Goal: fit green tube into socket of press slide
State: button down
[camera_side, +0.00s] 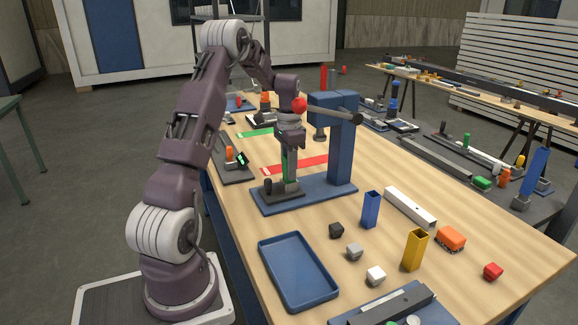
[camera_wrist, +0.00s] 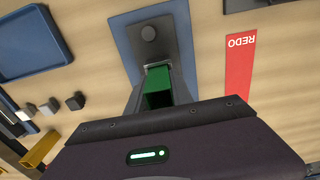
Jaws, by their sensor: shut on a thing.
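My gripper (camera_side: 288,150) points down and is shut on the green tube (camera_side: 287,168), which is upright below the fingers. The green tube also shows in the wrist view (camera_wrist: 158,84), between the grey fingers. The dark press slide (camera_side: 285,189) with its round knob (camera_wrist: 148,33) lies on the blue press base (camera_side: 312,198). The tube is over the back part of the slide, with its lower end down at the slide. The socket is hidden by the tube and gripper, so I cannot tell how deep the tube sits.
The blue press column (camera_side: 342,150) with its dark lever (camera_side: 335,114) stands close to the right of my gripper. A blue tray (camera_side: 297,270), small cubes, a blue tube (camera_side: 370,209) and a yellow tube (camera_side: 414,250) stand nearer the front. A red REDO strip (camera_wrist: 239,65) lies behind the press.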

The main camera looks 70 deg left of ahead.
jog(key=shift+f, duration=0.45)
jog(key=c, duration=1)
grip_release()
jog(key=shift+c, duration=0.2)
notch_tip(320, 180, up, 7)
